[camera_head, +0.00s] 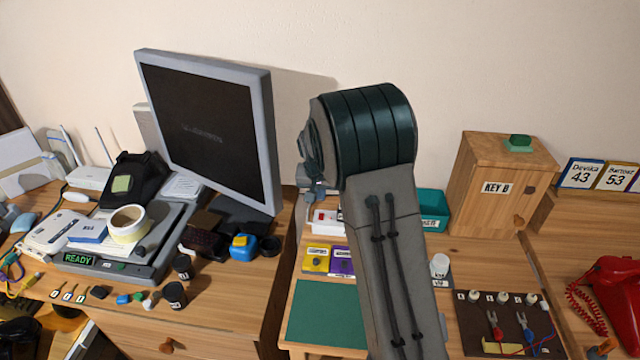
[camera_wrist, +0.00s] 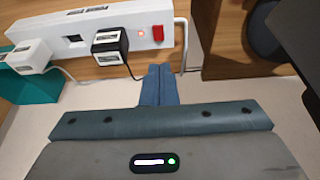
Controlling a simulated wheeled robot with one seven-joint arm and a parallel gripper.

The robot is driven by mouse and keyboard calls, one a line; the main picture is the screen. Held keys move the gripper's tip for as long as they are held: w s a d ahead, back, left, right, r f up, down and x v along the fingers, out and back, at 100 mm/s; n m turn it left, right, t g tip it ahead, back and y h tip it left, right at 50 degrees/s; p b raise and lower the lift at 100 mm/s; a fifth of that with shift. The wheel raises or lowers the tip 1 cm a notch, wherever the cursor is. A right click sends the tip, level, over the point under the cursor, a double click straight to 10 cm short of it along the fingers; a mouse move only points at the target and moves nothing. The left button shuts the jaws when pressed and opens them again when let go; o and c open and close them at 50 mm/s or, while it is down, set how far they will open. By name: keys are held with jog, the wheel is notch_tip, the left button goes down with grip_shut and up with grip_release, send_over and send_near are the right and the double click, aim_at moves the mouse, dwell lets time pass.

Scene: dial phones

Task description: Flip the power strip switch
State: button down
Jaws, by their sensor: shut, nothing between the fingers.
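The white power strip (camera_wrist: 95,28) runs across the top of the wrist view. Its red switch (camera_wrist: 158,33) is near the strip's right end, beside a small lit red lamp (camera_wrist: 141,34). A black plug (camera_wrist: 110,43) and a white plug (camera_wrist: 28,56) sit in its sockets. My gripper (camera_wrist: 160,70) is shut and empty, its fingertips just below the switch in the picture; I cannot tell whether they touch the strip. In the head view the power strip (camera_head: 327,225) shows partly, with my arm hiding the rest of it.
A teal bin (camera_head: 433,210) stands beside the strip, and a wooden KEY B box (camera_head: 497,185) is farther right. A monitor (camera_head: 208,130) stands on the left. A green mat (camera_head: 325,313) lies in front, and a red telephone (camera_head: 612,295) is at far right.

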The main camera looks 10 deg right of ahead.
aim_at(321, 218)
jog(key=x, duration=0.6)
jog(key=shift+s+f+p, duration=0.25)
jog(key=shift+f+p, duration=0.05)
jog(key=shift+f, duration=0.15)
jog(key=shift+w+f, duration=0.1)
jog(key=shift+f+g, duration=0.15)
jog(key=shift+g, duration=0.25)
jog(key=shift+f, duration=0.1)
jog(key=shift+s+a, duration=0.1)
jog(key=shift+s, duration=0.25)
jog(key=shift+s+a, duration=0.15)
jog(key=shift+s, duration=0.4)
